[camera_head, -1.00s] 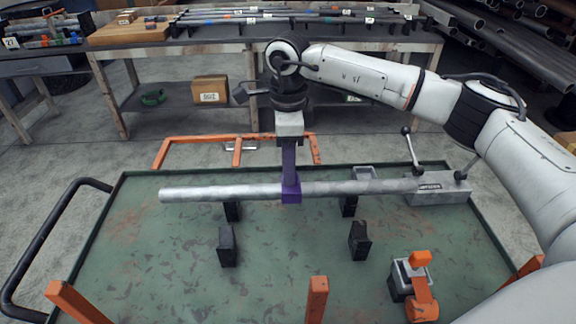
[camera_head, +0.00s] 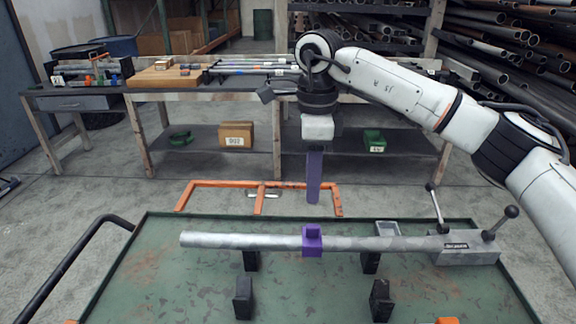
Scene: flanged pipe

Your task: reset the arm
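My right arm comes in from the right in the head view. Its gripper (camera_head: 314,190) has purple fingers pointing down, above and behind the pipe. The fingers show edge-on as one strip, so any gap between them is hidden. Nothing shows held at their tips. A long grey pipe (camera_head: 380,244) lies across the green table (camera_head: 190,287), its right end at a grey clamp block (camera_head: 465,248) with dark levers. My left gripper is out of view.
Black supports (camera_head: 243,298) stand in pairs on the green table. A workbench (camera_head: 205,95) with boxes and pipes stands behind, with a pipe rack (camera_head: 510,60) at the right.

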